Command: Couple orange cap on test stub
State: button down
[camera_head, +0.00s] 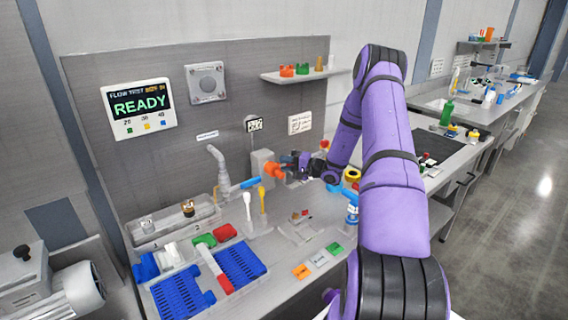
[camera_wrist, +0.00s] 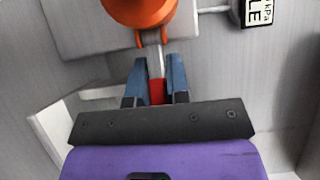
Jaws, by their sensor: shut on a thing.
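The orange cap (camera_head: 274,171) sits at the front of a grey block (camera_head: 262,157) on the bench by the back wall. In the wrist view the orange cap (camera_wrist: 140,10) is cut off by the top edge, in front of the grey block. A grey lever with a red end (camera_wrist: 157,90) runs from under the cap, by its orange lugs, down between my fingers. My gripper (camera_wrist: 157,80) is shut on this lever's red part. In the head view my gripper (camera_head: 290,164) is just right of the cap. The test stub is not distinguishable; the cap may hide it.
Blue baskets (camera_head: 240,262) and coloured tags (camera_head: 302,271) lie nearer. A blue-white bottle (camera_head: 352,213) stands right. A screen (camera_head: 139,107) reads READY. A shelf (camera_head: 300,76) hangs above.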

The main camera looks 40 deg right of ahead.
jog(key=m+t+h, duration=0.1)
jog(key=m+h, duration=0.1)
jog(key=h, duration=0.1)
jog(key=s+m+t+h, duration=0.1)
jog(key=m+h, duration=0.1)
jog(key=h, duration=0.2)
jog(key=shift+s+a+m, duration=0.2)
jog(key=shift+m, duration=0.1)
jog(key=shift+s+a+m+g+h, duration=0.1)
jog(key=shift+s+m+h, duration=0.1)
jog(key=shift+m+h, duration=0.75)
jog(key=shift+s+a+m+g+h, duration=0.1)
jog(key=shift+s+m+h, duration=0.15)
jog(key=shift+m+h, duration=0.75)
jog(key=shift+s+a+m+g+h, duration=0.1)
jog(key=shift+s+m+h, duration=0.2)
jog(key=shift+h, duration=1.25)
jog(key=shift+w, duration=0.1)
jog(key=c, duration=1.4)
grip_release()
jog(key=shift+o, duration=0.2)
jog(key=v, duration=1)
jog(key=shift+s+a, duration=0.15)
jog(key=shift+s, duration=0.2)
